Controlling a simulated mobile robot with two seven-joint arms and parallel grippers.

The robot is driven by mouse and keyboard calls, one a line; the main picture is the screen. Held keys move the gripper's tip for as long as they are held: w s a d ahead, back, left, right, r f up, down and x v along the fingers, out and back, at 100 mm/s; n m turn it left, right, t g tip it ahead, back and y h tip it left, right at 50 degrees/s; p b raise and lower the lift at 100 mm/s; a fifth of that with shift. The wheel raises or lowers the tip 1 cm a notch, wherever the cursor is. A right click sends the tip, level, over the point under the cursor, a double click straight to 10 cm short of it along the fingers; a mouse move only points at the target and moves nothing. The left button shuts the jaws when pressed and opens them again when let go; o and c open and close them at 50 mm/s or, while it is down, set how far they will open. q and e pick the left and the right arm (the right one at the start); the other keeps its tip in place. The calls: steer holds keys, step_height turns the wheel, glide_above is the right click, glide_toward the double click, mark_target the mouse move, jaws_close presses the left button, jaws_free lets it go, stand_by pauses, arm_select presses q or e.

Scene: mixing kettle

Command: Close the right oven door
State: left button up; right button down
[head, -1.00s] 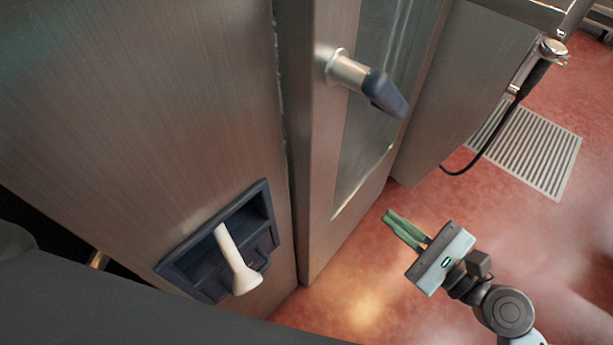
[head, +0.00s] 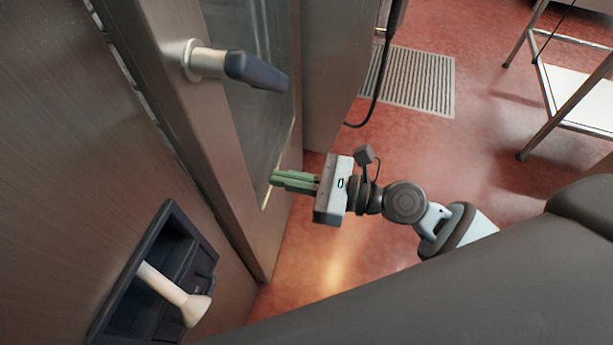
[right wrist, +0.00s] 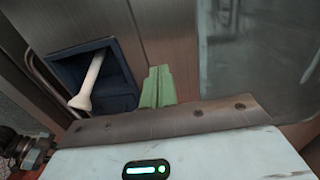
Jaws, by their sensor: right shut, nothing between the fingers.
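The oven door (head: 195,110) is a steel-framed door with a glass pane and a dark-tipped handle (head: 235,66), in the left half of the head view. It stands next to a steel panel (head: 60,130), with a narrow gap along the seam higher up. My right gripper (head: 275,181) is shut and empty, its green fingers pointing left towards the lower part of the door's glass. I cannot tell whether the fingertips touch it. In the right wrist view the shut green fingers (right wrist: 157,86) point at the steel face, with the glass at the right. My left gripper is not in view.
A dark recessed box (head: 165,280) with a white lever (head: 175,293) is in the panel at lower left. A floor drain grate (head: 415,80) and a black hose (head: 378,85) lie beyond the door. A metal-legged table (head: 570,100) stands at right. Red floor between is clear.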

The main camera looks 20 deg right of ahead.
mark_target(225, 168)
steer(key=p+x, duration=0.1)
steer(key=x, duration=0.7)
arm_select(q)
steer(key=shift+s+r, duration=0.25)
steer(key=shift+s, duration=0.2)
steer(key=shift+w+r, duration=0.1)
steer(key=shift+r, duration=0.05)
